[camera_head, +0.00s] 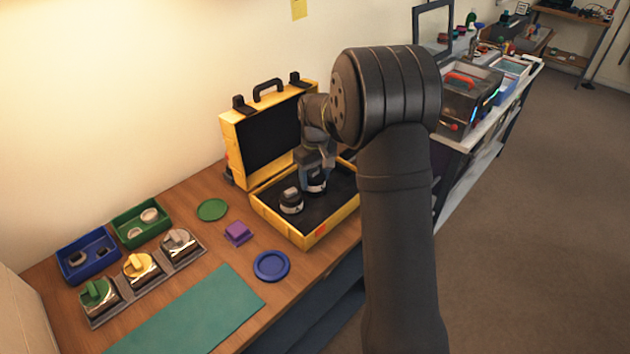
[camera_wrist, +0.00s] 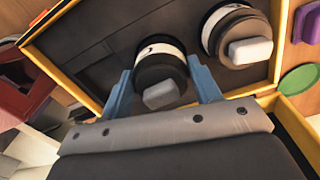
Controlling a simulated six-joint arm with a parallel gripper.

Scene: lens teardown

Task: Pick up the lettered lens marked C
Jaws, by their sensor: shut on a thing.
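Two dark lenses with white bands and grey caps stand in the open yellow case (camera_head: 313,239). My gripper (camera_head: 316,178) reaches down into the case and is shut on the right-hand lens (camera_head: 317,186). In the wrist view, the blue fingers of my gripper (camera_wrist: 163,86) press on both sides of this held lens (camera_wrist: 160,74). Its white band shows part of a dark mark, too cut off to read as a letter. The other lens (camera_head: 291,203) stands free to the left; it also shows in the wrist view (camera_wrist: 238,36), its letter unreadable. I cannot tell whether the held lens touches the case floor.
The raised case lid (camera_head: 226,133) stands behind. Left of the case lie a green disc (camera_head: 212,210), a purple block (camera_head: 238,233) and a blue round dish (camera_head: 272,266).

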